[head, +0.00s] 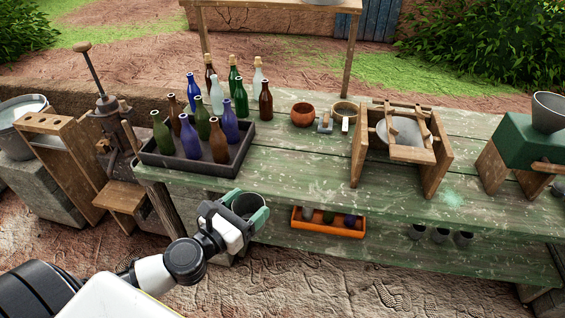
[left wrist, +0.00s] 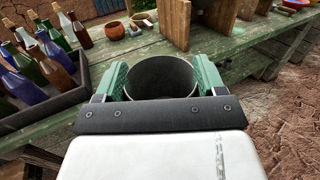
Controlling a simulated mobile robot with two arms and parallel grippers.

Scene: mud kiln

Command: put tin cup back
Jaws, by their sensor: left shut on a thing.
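My left gripper (head: 246,212) is shut on a grey tin cup (head: 247,205), held upright in front of the green bench's near edge. The cup also shows in the left wrist view (left wrist: 160,76) between the two green fingers, its open mouth facing up and looking empty. Several similar grey cups (head: 440,235) stand in a row on the bench's lower shelf at the right. My right gripper is not in view.
The green bench (head: 300,165) carries a dark tray (head: 165,163) of bottles at left, an orange bowl (head: 303,114) and a wooden frame (head: 438,165). An orange crate (head: 300,226) sits on the lower shelf, left of the cups. Shelf space between them is clear.

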